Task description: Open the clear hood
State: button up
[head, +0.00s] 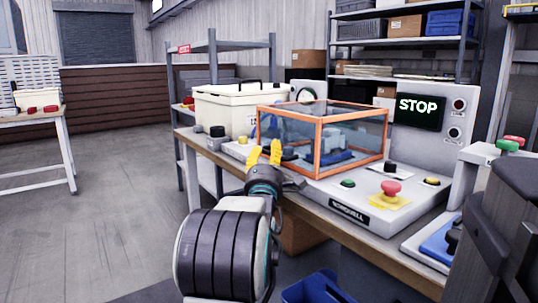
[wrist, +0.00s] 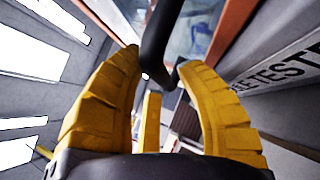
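The clear hood (head: 350,138) is a see-through box with an orange frame. It sits down over the test machine (head: 368,203) and looks closed. Its orange edge shows at the upper right of the wrist view (wrist: 231,30). A black curved handle (wrist: 158,42) reaches down to the fingertips in the wrist view. My gripper (head: 265,153) is in front of the hood's left side, yellow fingers pointing up. In the wrist view my gripper (wrist: 161,58) is open, with the handle at the gap between its tips. I cannot tell whether they touch.
The machine's panel has a red button (head: 391,187), a green button (head: 348,183) and a STOP screen (head: 418,106). A cream case (head: 222,108) stands behind left of the hood. A blue bin (head: 317,289) is on the floor at the bottom. The floor to the left is clear.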

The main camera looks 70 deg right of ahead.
jog(key=shift+o, duration=0.3)
jog(key=shift+d, duration=0.1)
grip_shut()
jog(key=shift+r, duration=0.1)
